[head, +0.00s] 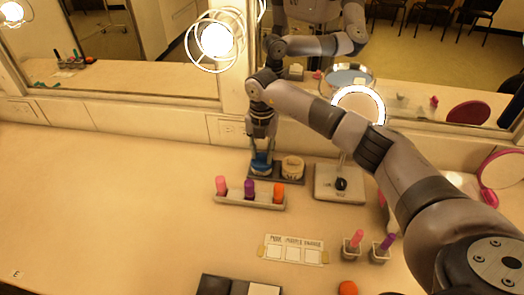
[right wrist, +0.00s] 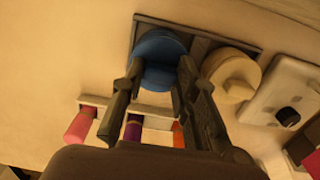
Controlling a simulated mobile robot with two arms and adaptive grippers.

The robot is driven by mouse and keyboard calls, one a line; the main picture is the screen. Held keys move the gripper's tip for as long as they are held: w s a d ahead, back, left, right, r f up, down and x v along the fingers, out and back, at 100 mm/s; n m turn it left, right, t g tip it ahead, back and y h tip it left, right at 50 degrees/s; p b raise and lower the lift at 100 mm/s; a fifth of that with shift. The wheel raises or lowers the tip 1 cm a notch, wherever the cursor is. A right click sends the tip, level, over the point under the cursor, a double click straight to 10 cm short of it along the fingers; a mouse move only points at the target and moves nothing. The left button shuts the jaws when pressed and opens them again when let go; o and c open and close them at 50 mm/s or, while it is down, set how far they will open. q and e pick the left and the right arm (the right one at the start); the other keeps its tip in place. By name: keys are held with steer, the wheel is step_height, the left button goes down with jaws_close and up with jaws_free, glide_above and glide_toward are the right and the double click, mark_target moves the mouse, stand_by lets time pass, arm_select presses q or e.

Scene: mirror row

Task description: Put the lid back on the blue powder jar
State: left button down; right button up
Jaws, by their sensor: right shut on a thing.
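My right gripper (head: 262,147) points down over the dark tray (head: 291,181) near the mirror. It is shut on a blue round lid (right wrist: 160,76), which shows between the two fingers in the right wrist view. The blue powder jar (head: 261,168) stands in the left part of the tray, directly under the gripper. Lid and jar overlap in both views, so I cannot tell whether they touch. The fingers hide part of the blue pieces. My left gripper is not in view.
A cream jar (head: 292,167) stands close on the right in the same tray. A holder (head: 234,203) with pink, purple and orange tubes is in front. A mirror stand base (head: 325,193) is to the right. The counter's left side is clear.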

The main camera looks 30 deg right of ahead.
stand_by(0.6)
stand_by(0.3)
steer(key=o, duration=1)
steer(key=shift+c, duration=0.2)
steer(key=o, duration=0.5)
steer(key=shift+r+p, duration=2.75)
steer(key=shift+r, duration=0.75)
